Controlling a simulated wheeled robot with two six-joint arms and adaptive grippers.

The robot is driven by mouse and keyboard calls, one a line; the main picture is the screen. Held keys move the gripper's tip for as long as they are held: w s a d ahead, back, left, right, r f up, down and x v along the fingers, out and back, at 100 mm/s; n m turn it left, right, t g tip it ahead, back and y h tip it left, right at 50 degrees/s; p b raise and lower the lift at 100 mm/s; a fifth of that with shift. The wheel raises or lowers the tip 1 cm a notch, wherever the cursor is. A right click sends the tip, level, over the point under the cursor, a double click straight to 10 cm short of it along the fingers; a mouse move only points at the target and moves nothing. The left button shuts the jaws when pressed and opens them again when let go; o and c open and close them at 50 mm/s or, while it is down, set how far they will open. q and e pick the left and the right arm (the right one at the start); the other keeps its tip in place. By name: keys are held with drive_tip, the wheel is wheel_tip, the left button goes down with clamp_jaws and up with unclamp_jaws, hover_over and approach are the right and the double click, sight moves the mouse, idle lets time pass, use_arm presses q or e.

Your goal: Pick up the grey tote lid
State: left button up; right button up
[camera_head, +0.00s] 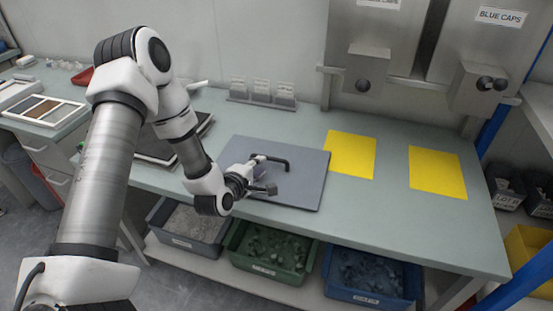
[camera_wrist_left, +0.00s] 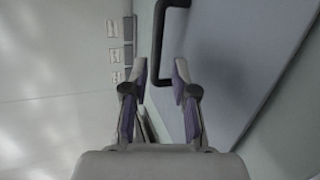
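The grey tote lid (camera_head: 302,187) lies flat on the workbench, with a black bar handle (camera_head: 272,158) on its top. My left gripper (camera_head: 265,175) is over the lid, beside the handle, with its fingers spread apart. In the left wrist view the lid (camera_wrist_left: 225,70) fills the right side. The handle (camera_wrist_left: 158,45) runs down into the gap between the open fingertips (camera_wrist_left: 161,70). I cannot tell whether a finger touches it. The left gripper hides part of the lid. My right gripper is not in view.
Two yellow mats (camera_head: 350,154) (camera_head: 437,172) lie right of the lid. Small label stands (camera_head: 261,92) are behind it. A dark tray (camera_head: 158,148) and a sectioned tray (camera_head: 40,109) are left. Blue caps dispenser (camera_head: 482,88) hangs at right. Bins (camera_head: 268,268) sit below the bench.

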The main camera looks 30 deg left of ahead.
sight(269, 159)
use_arm(q)
drive_tip(key=shift+w+f, duration=0.1)
drive_tip(key=shift+w, duration=0.7)
drive_tip(key=x, duration=0.5)
drive_tip(key=shift+d+p, duration=0.15)
drive_tip(key=shift+p, duration=0.25)
drive_tip(key=shift+s, duration=0.1)
clamp_jaws()
